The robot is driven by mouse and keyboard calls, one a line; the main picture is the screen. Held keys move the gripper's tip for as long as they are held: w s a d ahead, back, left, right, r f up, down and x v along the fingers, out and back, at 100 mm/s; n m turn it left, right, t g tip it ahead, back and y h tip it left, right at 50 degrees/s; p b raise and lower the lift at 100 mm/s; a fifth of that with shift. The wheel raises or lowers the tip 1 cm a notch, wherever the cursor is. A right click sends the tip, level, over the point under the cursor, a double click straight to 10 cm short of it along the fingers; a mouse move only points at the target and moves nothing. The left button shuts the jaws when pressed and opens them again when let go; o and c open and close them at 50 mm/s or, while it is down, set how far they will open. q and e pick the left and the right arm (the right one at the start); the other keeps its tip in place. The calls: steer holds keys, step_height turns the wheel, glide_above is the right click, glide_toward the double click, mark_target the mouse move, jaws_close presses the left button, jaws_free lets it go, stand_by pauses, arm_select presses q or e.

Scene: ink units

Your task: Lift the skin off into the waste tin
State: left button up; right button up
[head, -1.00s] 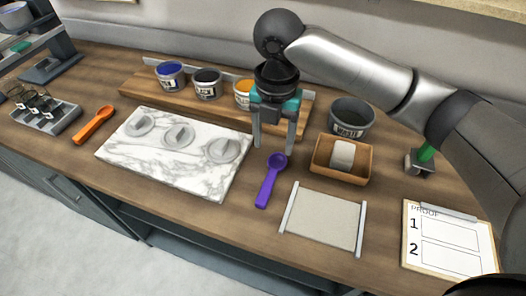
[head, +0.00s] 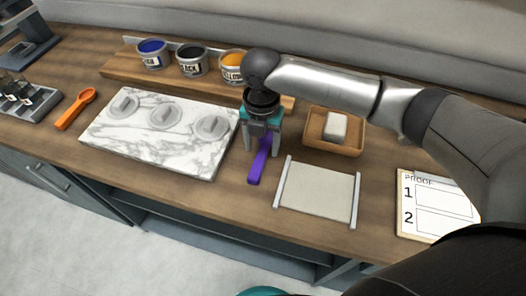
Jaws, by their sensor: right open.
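My right gripper (head: 261,152) is open and low over the purple scoop (head: 259,167), with a finger on each side of its upper part. The scoop lies on the bench right of the marble slab; the gripper hides its bowl. Three ink tins stand on a wooden riser at the back: blue (head: 152,54), black (head: 192,61) and orange (head: 232,66). The orange tin is partly behind my arm. The waste tin is hidden behind my right arm. My left gripper is out of view.
Three grey lids, one of them in the middle (head: 165,117), lie on the marble slab (head: 150,152). An orange scoop (head: 75,108) lies left of it. A wooden tray (head: 316,142) holds a white block (head: 335,126). A grey plate (head: 317,194) and proof board (head: 436,206) lie to the right.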

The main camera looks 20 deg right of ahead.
mark_target(262, 154)
steer(key=shift+f, duration=1.35)
jaws_close()
